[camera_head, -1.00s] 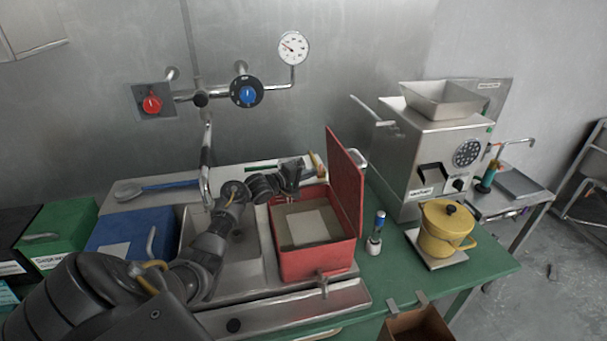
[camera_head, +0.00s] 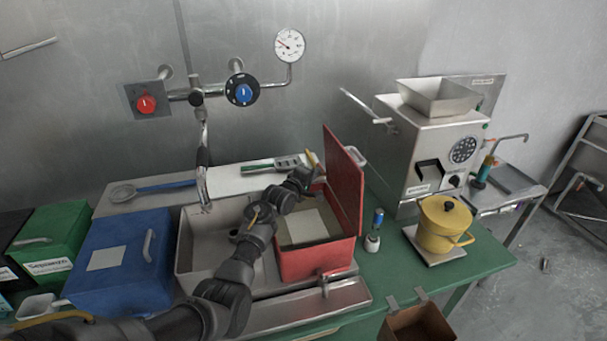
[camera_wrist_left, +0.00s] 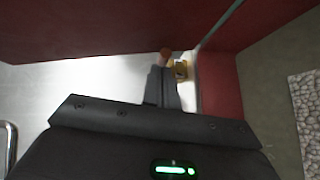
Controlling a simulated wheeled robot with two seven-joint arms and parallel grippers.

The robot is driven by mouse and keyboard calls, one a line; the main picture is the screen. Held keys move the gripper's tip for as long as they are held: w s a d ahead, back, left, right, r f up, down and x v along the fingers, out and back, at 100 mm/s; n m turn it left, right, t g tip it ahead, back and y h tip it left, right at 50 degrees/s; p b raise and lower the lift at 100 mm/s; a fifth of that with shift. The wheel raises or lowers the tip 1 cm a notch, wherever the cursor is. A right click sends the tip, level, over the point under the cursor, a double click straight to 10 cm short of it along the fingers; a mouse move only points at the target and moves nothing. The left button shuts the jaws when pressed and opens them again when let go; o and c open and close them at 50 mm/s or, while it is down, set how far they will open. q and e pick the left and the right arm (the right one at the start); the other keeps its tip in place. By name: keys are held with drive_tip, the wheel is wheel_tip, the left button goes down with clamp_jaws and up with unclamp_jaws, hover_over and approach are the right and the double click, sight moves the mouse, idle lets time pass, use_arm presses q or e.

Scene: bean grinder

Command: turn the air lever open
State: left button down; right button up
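A small brass fitting (camera_wrist_left: 181,70) with a reddish-orange stub shows beside the fingertips in the left wrist view. In the head view a thin yellow-orange handle (camera_head: 312,158) stands behind the red box; I cannot tell for sure that it is the air lever. My left gripper (camera_head: 310,180) reaches over the back left of the red box (camera_head: 318,262). In the left wrist view its fingers (camera_wrist_left: 162,72) look close together, at or just beside the stub. Whether they touch or grip it is unclear. My right gripper is not in view.
The red box's raised lid (camera_head: 343,180) stands just right of my left gripper. A sink (camera_head: 190,240) and tap (camera_head: 203,180) are to the left. Pipes with a red knob (camera_head: 146,104) and a blue knob (camera_head: 243,93) run along the wall. A grinder (camera_head: 440,150) and yellow pot (camera_head: 440,240) stand right.

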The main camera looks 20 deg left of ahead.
use_arm(q)
drive_tip(key=shift+d, duration=0.15)
drive_tip(key=a+v, duration=0.2)
drive_tip(key=v, duration=1.1)
drive_tip(key=shift+w+p, duration=0.25)
drive_tip(key=shift+p, duration=0.2)
drive_tip(key=shift+r, duration=0.15)
